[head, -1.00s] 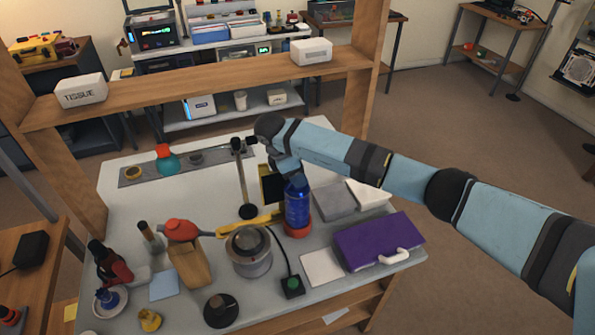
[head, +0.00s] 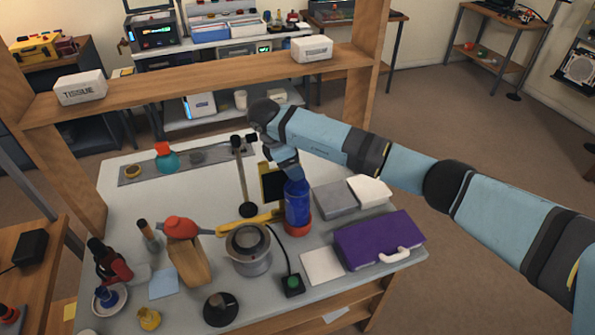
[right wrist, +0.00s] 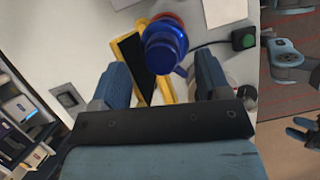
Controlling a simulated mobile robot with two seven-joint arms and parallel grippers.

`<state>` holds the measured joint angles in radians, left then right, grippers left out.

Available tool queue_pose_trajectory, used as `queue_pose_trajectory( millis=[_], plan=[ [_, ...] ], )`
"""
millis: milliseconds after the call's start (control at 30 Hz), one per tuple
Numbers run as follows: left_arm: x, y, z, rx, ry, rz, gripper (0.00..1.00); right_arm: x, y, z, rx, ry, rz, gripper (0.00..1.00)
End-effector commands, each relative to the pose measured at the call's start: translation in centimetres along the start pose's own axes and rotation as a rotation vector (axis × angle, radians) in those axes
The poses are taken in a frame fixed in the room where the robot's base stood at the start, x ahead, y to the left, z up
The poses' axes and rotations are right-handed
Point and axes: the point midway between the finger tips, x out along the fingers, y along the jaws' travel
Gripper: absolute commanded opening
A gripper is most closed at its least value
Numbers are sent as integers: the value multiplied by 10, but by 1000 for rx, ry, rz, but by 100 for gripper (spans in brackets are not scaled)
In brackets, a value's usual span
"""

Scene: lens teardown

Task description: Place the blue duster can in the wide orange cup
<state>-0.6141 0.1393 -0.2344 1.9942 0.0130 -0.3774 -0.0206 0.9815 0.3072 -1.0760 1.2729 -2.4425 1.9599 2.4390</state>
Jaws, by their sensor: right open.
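The blue duster can (head: 297,206) stands upright toward the right of the white table, with its base in the wide orange cup (head: 298,229). In the right wrist view the can (right wrist: 163,47) is seen from above, with the red-orange cup rim (right wrist: 168,17) partly hidden behind it. My right gripper (head: 288,170) is over the can's top, its jaws apart and partly hidden in the head view. In the right wrist view its two blue fingers (right wrist: 163,75) are open, with the can showing between them. A blue pronged part at that view's right edge may be my left gripper.
A yellow-framed dark panel (head: 273,184) and a black stand (head: 243,180) are close behind and left of the can. A silver pot (head: 250,250), green-button box (head: 292,285), purple case (head: 380,240) and grey block (head: 334,199) surround it. A wooden shelf (head: 200,85) crosses behind.

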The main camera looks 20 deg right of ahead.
Motion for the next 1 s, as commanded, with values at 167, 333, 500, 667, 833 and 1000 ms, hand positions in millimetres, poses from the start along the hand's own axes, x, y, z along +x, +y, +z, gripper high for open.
queue_pose_trajectory(
  millis=[167,333,500,667,833,1000],
  plan=[
    [2,0,4,0,-3,0,43,-44,1,0,0,1,6,70],
    [0,0,0,0,-3,0,43,-73,1,1,1,0,4,70],
    [-1,0,-1,0,0,1,43,-87,0,0,1,0,2,70],
    [-1,0,-1,0,0,1,43,-88,-1,-2,-5,5,-2,70],
    [-1,0,-1,0,0,1,43,-62,-32,-46,-191,190,-69,70],
    [-1,1,-2,0,0,1,43,-38,-122,-142,-567,753,-163,70]
  ],
)
